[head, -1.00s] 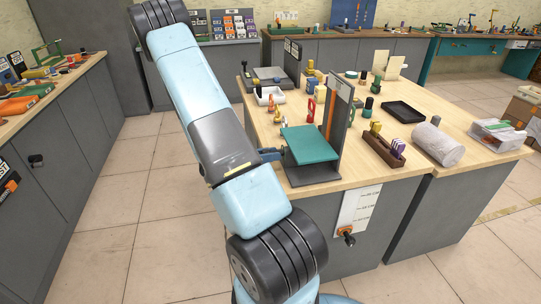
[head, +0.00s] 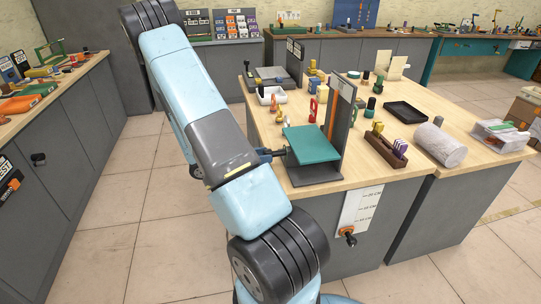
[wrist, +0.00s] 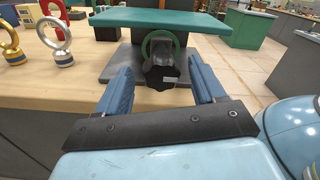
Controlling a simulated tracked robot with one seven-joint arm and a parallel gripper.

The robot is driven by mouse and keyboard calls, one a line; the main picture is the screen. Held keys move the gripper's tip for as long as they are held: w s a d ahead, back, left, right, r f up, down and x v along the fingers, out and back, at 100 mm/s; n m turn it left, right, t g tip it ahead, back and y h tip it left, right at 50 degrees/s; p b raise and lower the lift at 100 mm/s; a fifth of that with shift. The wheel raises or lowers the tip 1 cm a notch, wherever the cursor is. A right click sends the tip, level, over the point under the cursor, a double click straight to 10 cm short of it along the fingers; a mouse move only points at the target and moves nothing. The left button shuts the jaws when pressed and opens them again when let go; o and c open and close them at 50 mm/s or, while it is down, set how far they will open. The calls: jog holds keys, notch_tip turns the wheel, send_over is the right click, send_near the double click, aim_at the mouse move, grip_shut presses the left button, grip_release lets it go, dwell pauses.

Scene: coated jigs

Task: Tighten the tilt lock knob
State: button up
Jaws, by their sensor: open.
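The tilt lock knob (wrist: 160,72) is black and lobed, with a small pale label, in the middle of the wrist view. It sits in front of a green ring (wrist: 178,42), under the teal plate (wrist: 165,20) of the jig. The teal plate also shows in the head view (head: 312,144), above a grey base. My gripper (wrist: 160,80) is open, with one blue finger on each side of the knob and a visible gap on both sides. In the head view my gripper (head: 266,155) is at the plate's left side, partly hidden by my arm.
The jig's grey upright (head: 345,115) stands right of the plate. Eye bolts (wrist: 57,45) stand on the wooden bench at the left of the wrist view.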

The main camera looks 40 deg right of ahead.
jog(key=v, duration=1)
jog(key=s+a+r+m+t+y, duration=0.5)
jog(key=s+a+r, duration=0.1)
jog(key=r, duration=0.4)
jog(key=s+a+r+m+t+y, duration=0.4)
jog(key=a+r, duration=0.3)
jog(key=r, duration=0.3)
jog(key=s+a+r+m+t+y, duration=0.5)
jog(key=s+a+r+t+y, duration=0.1)
jog(key=r, duration=0.4)
jog(key=shift+s+a+m, duration=0.3)
jog(key=shift+s+a, duration=0.3)
jog(key=shift+s, duration=0.2)
jog(key=shift+r, duration=0.15)
dwell(1.1)
